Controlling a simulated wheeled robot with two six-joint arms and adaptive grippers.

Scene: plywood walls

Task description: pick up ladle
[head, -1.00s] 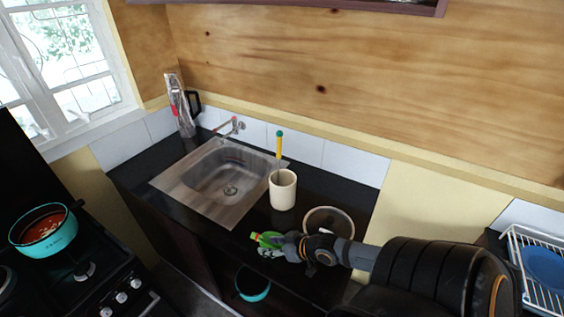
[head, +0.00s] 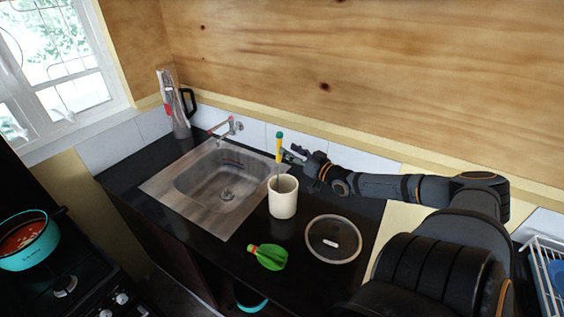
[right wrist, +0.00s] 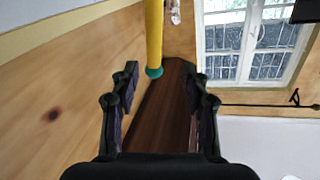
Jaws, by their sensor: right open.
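The ladle (head: 279,146) stands upright in a cream cup (head: 283,198) on the black counter. Its yellow handle with a green end sticks up, and its lower end is hidden in the cup. My right gripper (head: 294,154) is beside the handle, on its right, above the cup. In the right wrist view the gripper (right wrist: 160,88) is open and empty. The yellow handle (right wrist: 154,38) shows just beyond the fingertips, roughly in line with the gap between them. My left gripper is not in view.
A steel sink (head: 222,180) lies left of the cup. A green bottle (head: 268,257) and a round lid (head: 333,240) lie in front of it. A plywood wall (head: 330,70) rises behind. A teal pot (head: 28,245) is on the stove at left.

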